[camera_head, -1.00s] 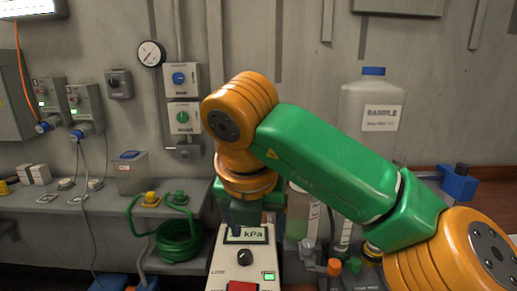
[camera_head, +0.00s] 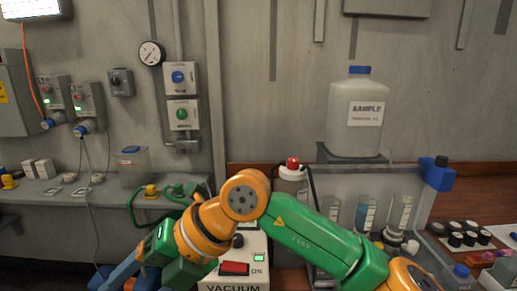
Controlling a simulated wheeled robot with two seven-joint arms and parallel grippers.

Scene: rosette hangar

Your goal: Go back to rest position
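My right arm, green and orange, reaches in from the lower right in the head view and bends over the vacuum unit (camera_head: 233,287). Its orange wrist is left of the unit. My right gripper (camera_head: 128,270) is at the lower left, with blue finger parts pointing down and left. Its fingertips are low in the picture and partly hidden, so I cannot tell whether it is open or shut. I see nothing clearly held in it. My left gripper is not in view.
A jug labelled SAMPLE (camera_head: 355,135) stands on a raised stand at right. A red-capped bottle (camera_head: 291,181) and several vials stand close to my arm. A green coiled hose (camera_head: 133,205) hangs at the left shelf (camera_head: 50,198).

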